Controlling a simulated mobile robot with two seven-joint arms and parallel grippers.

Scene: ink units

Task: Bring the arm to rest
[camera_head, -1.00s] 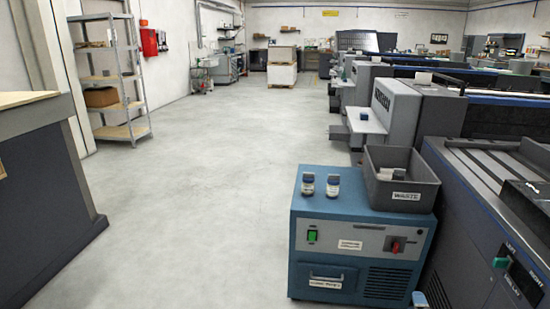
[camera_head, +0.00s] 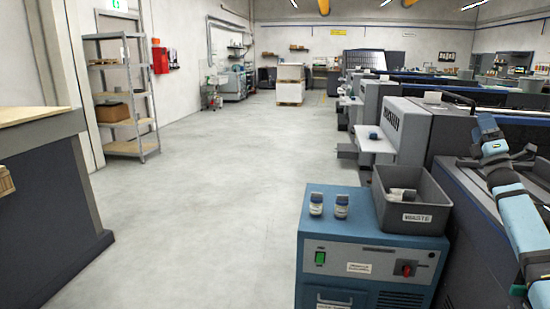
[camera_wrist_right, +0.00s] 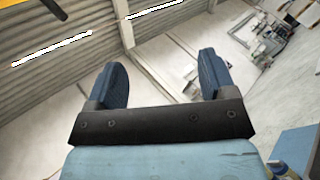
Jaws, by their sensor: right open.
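My right arm, light blue, rises at the right edge of the head view. Its gripper (camera_head: 487,130) is up in front of the grey machines, apart from the blue cabinet and the waste bin. In the right wrist view the gripper (camera_wrist_right: 162,82) has its two dark blue fingers wide apart with nothing between them. It points toward the ceiling and far walls. My left gripper and arm are not in view.
Grey machines (camera_head: 392,130) line the right. A shelf (camera_head: 123,148) and counter (camera_head: 40,131) stand left. The middle floor is clear.

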